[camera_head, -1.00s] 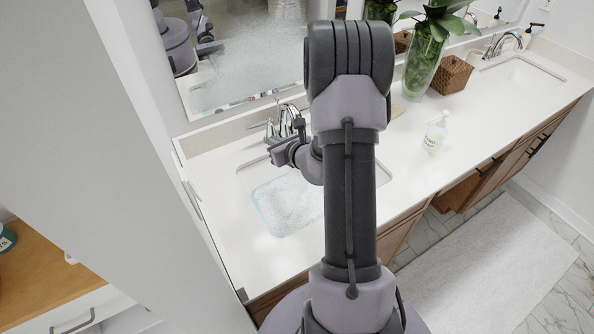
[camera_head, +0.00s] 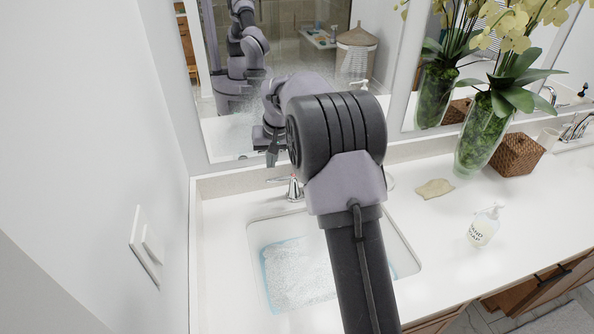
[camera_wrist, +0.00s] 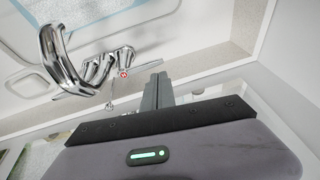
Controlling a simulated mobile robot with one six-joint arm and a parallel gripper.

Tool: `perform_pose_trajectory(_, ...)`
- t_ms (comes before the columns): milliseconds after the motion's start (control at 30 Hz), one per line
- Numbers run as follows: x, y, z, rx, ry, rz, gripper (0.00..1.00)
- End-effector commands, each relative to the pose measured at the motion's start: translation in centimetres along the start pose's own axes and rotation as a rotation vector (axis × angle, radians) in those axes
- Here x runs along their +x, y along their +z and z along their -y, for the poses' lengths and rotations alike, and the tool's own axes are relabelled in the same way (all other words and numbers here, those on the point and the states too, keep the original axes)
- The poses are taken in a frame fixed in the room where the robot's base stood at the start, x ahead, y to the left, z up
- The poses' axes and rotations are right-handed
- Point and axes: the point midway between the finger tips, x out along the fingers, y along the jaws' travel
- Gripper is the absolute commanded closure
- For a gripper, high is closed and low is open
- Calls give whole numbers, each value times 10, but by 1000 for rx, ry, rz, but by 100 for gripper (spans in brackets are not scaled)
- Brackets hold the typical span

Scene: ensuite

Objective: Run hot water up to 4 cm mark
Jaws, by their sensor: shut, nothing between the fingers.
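The white sink (camera_head: 255,240) is set in the counter and holds a speckled patch of water (camera_head: 300,275) with a pale blue edge. I cannot read a depth mark. One chrome faucet handle (camera_head: 292,188) shows behind the sink; my arm hides the spout there. In the wrist view the curved chrome spout (camera_wrist: 52,50) is at upper left, and a handle with a red dot (camera_wrist: 123,72) is right of it. My gripper (camera_wrist: 158,82) is shut and empty, close to the right of that handle. In the head view my gripper (camera_head: 272,158) is above the visible handle, before the mirror.
The mirror (camera_head: 330,60) rises behind the counter. A wall with a switch plate (camera_head: 146,248) is close on the left. To the right are a tan cloth-like piece (camera_head: 435,188), a soap bottle (camera_head: 484,227), a glass vase (camera_head: 483,140) and a wicker basket (camera_head: 517,156).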

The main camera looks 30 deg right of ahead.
Motion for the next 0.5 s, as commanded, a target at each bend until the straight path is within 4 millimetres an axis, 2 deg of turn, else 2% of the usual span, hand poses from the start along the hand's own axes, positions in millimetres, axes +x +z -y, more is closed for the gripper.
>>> perform_pose_trajectory(67, -6, -12, -2, -76, 53, -30, 100)
perform_pose_trajectory(167, -2, -16, -5, -103, 76, -39, 100)
perform_pose_trajectory(500, 64, -17, -10, -97, 74, -36, 100)
